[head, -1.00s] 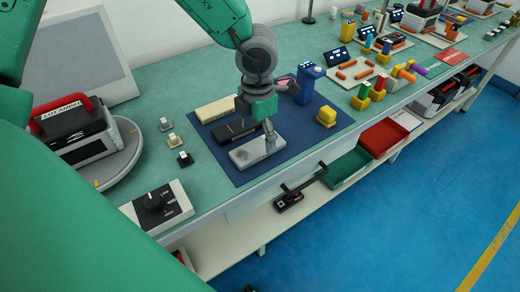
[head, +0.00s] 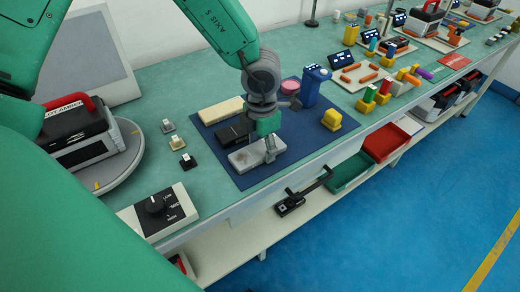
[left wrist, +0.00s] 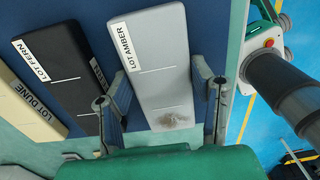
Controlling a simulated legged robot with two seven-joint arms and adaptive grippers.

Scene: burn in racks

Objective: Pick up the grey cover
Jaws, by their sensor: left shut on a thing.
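The grey cover (head: 244,160) is a flat light-grey slab on the blue mat, nearest the table's front edge. In the left wrist view the grey cover (left wrist: 155,50) carries a "LOT AMBER" label and has a dark smudge near its lower end. My left gripper (head: 266,154) points down over the cover. In the left wrist view the left gripper (left wrist: 160,78) has one finger along each long side of the cover and is shut on it. I see no clear gap under the cover. My right gripper is out of view.
A black cover (left wrist: 62,65), "LOT FERN", lies close beside the grey one, with a cream cover (head: 221,110) beyond. A blue container (head: 313,88) and a yellow block (head: 331,119) stand on the mat (head: 240,182). A dial box (head: 158,207) is front left.

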